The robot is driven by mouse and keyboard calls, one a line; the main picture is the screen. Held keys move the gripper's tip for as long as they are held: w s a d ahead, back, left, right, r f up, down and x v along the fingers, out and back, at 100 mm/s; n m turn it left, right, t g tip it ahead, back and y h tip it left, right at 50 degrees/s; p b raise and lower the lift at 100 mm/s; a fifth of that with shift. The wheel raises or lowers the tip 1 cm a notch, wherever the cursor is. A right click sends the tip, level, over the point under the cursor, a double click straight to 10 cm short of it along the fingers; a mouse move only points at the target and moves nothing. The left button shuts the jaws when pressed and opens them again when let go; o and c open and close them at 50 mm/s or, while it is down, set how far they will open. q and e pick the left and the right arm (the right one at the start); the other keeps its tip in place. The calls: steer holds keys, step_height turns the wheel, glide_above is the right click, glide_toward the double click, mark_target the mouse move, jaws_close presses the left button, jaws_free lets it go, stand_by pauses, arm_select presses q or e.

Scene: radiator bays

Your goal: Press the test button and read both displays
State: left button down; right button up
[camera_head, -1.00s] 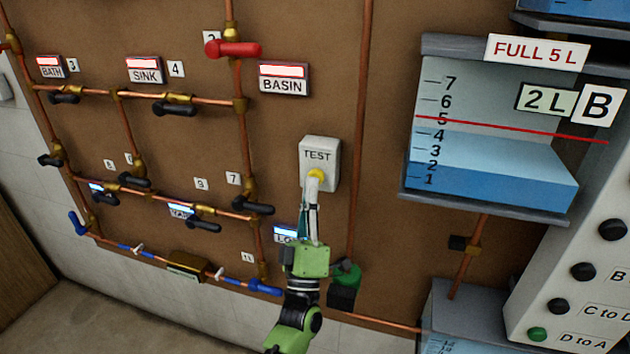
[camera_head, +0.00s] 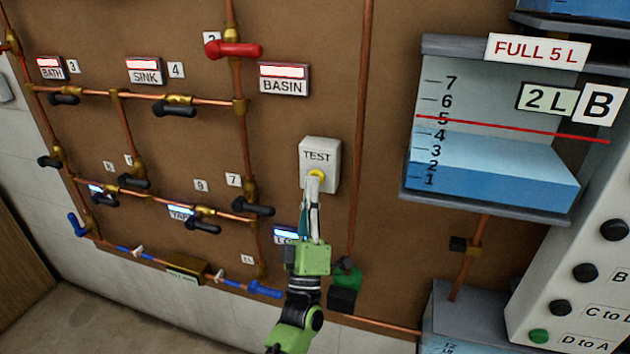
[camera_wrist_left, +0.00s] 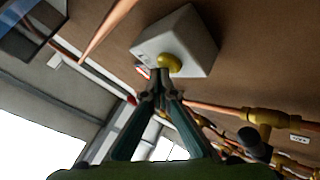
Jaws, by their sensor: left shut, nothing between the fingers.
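The white TEST box (camera_head: 328,150) is fixed to the brown board, with a round yellow button (camera_head: 317,173) low on its face. My left gripper (camera_head: 314,181) is shut and empty, its fingertips at the button's lower edge. In the left wrist view the yellow button (camera_wrist_left: 169,63) sits just beyond the closed fingertips (camera_wrist_left: 161,76); I cannot tell whether they touch. Red-lit displays labelled BATH (camera_head: 50,67), SINK (camera_head: 143,69) and BASIN (camera_head: 283,77) are on the board; their lit faces show no readable text. A blue-lit display (camera_head: 288,234) is partly hidden by my gripper. My right gripper is not seen.
Copper pipes with black-handled valves and a red lever (camera_head: 234,49) cover the board's left. A green-and-black fitting (camera_head: 345,286) is close right of my left wrist. A tank (camera_head: 490,125) marked B and 2 L stands at right, beside a panel with several knobs.

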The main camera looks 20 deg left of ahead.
arm_select(q)
steer(key=shift+w, duration=0.15)
stand_by(0.4)
steer(key=shift+s+p, duration=0.35)
steer(key=shift+s, duration=0.6)
steer(key=s+p, duration=0.2)
steer(key=s, duration=0.3)
stand_by(0.4)
